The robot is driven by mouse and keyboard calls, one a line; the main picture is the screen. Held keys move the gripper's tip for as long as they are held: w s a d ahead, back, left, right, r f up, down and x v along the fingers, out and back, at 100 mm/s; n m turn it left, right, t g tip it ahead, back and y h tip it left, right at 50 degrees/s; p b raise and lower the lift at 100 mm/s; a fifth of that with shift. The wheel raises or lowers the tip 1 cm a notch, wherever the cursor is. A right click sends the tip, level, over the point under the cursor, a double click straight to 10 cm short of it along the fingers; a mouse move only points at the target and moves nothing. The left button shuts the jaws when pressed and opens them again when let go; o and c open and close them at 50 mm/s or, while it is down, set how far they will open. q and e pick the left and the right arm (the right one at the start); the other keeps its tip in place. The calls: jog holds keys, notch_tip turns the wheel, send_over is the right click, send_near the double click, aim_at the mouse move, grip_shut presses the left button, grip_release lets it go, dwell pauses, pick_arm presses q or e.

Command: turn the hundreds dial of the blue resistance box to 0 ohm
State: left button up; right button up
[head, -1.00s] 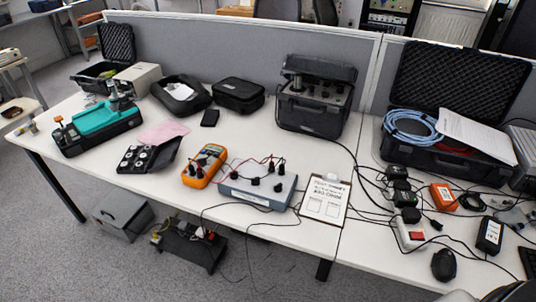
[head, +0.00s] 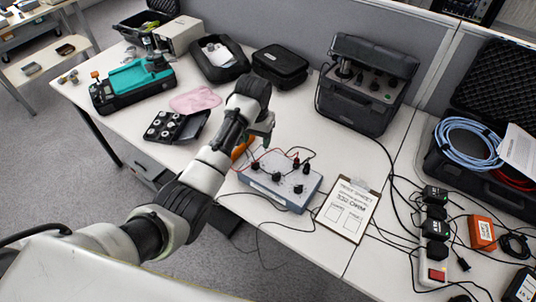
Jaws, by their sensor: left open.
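The blue resistance box (head: 290,198) sits on the white table near its front edge, with several black knobs on its grey top and red and black leads plugged in. Which knob is the hundreds dial, and its setting, cannot be read. My left arm reaches in from the left. My left gripper (head: 264,141) is over the table just behind the box's left part, apart from the knobs. It is open and looks empty; its fingers are small and partly hidden by the wrist. My right gripper is not in view.
The orange multimeter (head: 239,149) is mostly hidden behind my left arm. A clipboard (head: 347,209) lies right of the box. A black case with instrument (head: 362,100) stands behind. Black adapters (head: 435,228) and loose cables crowd the right. Free table lies behind the box.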

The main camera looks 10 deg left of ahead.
aim_at(255, 162)
pick_arm(q)
jog(key=f, duration=1)
jog(key=shift+s+a+f, duration=0.1)
jog(key=shift+a+f, duration=0.25)
jog(key=shift+c, duration=0.2)
jog(key=c, duration=0.9)
jog(key=shift+r, duration=0.1)
jog(key=n+p, duration=0.1)
jog(key=n, duration=0.1)
jog(key=shift+n+p, duration=0.3)
jog(key=shift+n, duration=0.1)
jog(key=shift+n+p, duration=0.6)
jog(key=shift+n, duration=0.9)
